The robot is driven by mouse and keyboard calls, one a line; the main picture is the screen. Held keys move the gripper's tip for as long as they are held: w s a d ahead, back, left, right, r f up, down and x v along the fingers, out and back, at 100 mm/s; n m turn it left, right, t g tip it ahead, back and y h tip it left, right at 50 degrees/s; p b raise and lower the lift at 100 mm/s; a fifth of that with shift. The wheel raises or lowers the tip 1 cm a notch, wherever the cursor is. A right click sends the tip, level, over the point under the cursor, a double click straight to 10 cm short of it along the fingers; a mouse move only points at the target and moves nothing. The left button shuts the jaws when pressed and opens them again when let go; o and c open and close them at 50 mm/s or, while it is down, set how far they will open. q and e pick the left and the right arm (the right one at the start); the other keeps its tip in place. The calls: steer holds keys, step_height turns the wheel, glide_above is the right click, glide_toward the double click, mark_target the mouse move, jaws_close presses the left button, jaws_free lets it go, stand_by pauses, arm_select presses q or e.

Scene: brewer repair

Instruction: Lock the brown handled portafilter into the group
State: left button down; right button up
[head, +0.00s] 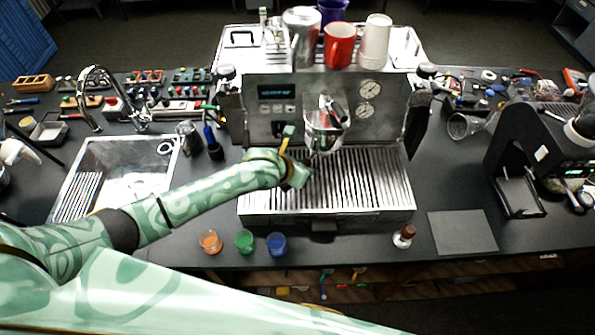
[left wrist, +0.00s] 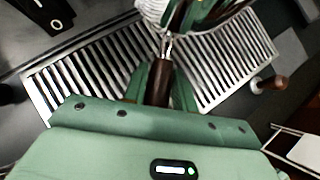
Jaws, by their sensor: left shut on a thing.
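The steel group (head: 323,132) hangs on the front of the espresso machine (head: 265,118), above the slatted drip tray (head: 365,180). My left gripper (head: 297,170) is over the drip tray, left of and below the group in the head view. In the left wrist view the left gripper (left wrist: 160,88) is shut on the brown handle of the portafilter (left wrist: 161,80). Its metal neck points to the top of that picture, toward shiny metal. In the head view my gripper hides the handle. I cannot tell whether the portafilter's head is seated in the group. My right gripper is not in view.
Orange (head: 210,242), green (head: 244,241) and blue (head: 277,244) cups stand along the front edge. A wooden-handled tamper (head: 403,237) stands right of them, beside a dark mat (head: 461,232). A sink (head: 115,178) is left, a grinder (head: 540,150) right. A red mug (head: 339,45) tops the machine.

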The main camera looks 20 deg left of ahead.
arm_select(q)
steer(key=shift+w, duration=0.15)
steer(key=shift+r+p, duration=0.3)
steer(key=shift+p, duration=0.1)
stand_by(0.5)
steer(key=shift+d+p, duration=0.1)
steer(key=shift+p, duration=0.45)
stand_by(1.7)
steer(key=shift+r+p, duration=0.75)
steer(key=shift+p, duration=0.5)
stand_by(0.9)
steer(key=shift+r+p, duration=0.45)
steer(key=shift+p, duration=0.55)
stand_by(1.6)
